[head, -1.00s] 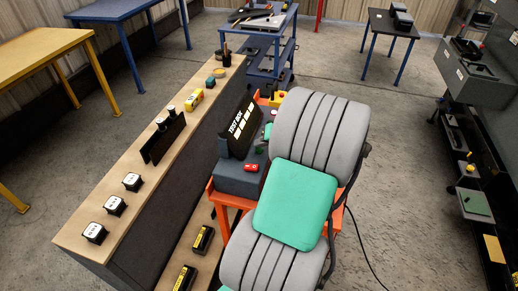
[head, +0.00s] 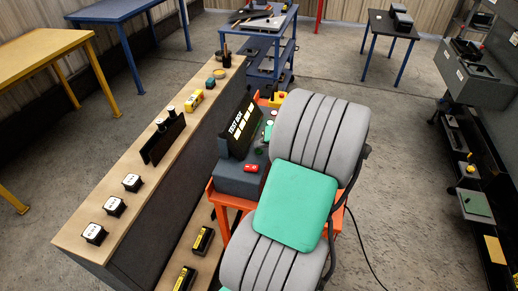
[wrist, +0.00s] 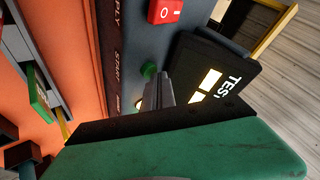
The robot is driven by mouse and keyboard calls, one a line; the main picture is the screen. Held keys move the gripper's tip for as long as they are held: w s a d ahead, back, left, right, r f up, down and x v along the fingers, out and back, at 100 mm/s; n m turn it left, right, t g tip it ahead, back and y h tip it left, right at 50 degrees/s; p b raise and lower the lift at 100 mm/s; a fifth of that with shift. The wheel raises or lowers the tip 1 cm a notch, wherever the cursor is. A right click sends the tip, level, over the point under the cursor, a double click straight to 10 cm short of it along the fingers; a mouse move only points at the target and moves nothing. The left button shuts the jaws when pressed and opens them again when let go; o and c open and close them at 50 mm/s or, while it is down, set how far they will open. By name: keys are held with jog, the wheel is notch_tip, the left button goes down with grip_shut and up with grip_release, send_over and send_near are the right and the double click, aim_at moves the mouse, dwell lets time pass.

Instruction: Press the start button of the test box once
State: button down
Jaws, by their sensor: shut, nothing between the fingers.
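The test box (head: 238,180) is a dark grey-blue unit with a tilted black "TEST BOX" panel (head: 240,122), standing on an orange stand. Its round green start button (wrist: 149,71) shows in the wrist view by the "START" lettering; in the head view the button (head: 258,151) is small and dark green. My gripper (wrist: 162,78) is shut and empty, its grey fingertips close beside the button in the wrist view. I cannot tell whether they touch it. In the head view my arm hides most of the gripper.
A red rocker switch (head: 251,168) sits near the button on the box; it also shows in the wrist view (wrist: 165,11). The black panel (wrist: 215,75) stands close to my fingers. A wooden-topped bench (head: 120,225) with several small parts runs along the left.

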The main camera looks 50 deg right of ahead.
aim_at(261, 151)
jog(key=shift+r+p, duration=0.4)
jog(key=shift+r, duration=0.4)
jog(key=shift+r+p, duration=1.8)
jog(key=shift+r, duration=0.65)
